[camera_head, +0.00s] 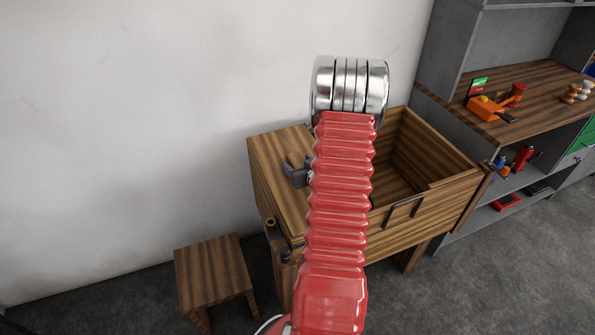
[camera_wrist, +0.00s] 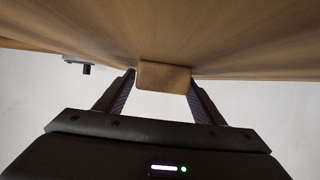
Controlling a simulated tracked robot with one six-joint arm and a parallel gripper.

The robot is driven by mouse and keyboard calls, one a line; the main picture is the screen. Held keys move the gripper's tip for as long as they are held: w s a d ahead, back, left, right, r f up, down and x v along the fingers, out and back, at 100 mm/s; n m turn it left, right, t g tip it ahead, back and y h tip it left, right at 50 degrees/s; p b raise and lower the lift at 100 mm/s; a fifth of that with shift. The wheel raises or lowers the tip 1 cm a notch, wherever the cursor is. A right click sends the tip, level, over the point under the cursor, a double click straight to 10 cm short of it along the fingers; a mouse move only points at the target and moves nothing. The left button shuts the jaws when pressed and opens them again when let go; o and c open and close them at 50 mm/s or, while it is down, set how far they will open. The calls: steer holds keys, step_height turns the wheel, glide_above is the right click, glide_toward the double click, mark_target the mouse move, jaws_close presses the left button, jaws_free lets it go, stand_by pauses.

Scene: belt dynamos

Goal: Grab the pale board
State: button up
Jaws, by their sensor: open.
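In the wrist view, my gripper (camera_wrist: 163,80) is open, with one dark finger on each side of a pale tan block-like end (camera_wrist: 164,76). It looks like the end of the pale board. The fingertips are beside it, with a narrow gap on the left; on the right I cannot tell whether they touch. The rest of the board cannot be made out against the wooden surface (camera_wrist: 230,35) above it. In the head view my red arm covers the middle of the wooden bench, and I cannot make out the board there.
The wooden bench (camera_head: 275,150) has an open bin-like hollow on its right. A dark fitting (camera_head: 297,173) shows beside my arm. A wooden stool (camera_head: 213,265) stands at the left. Grey shelving (camera_head: 440,100) with an orange tool (camera_head: 490,108) stands at the right.

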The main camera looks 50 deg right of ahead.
jaws_close()
stand_by(0.8)
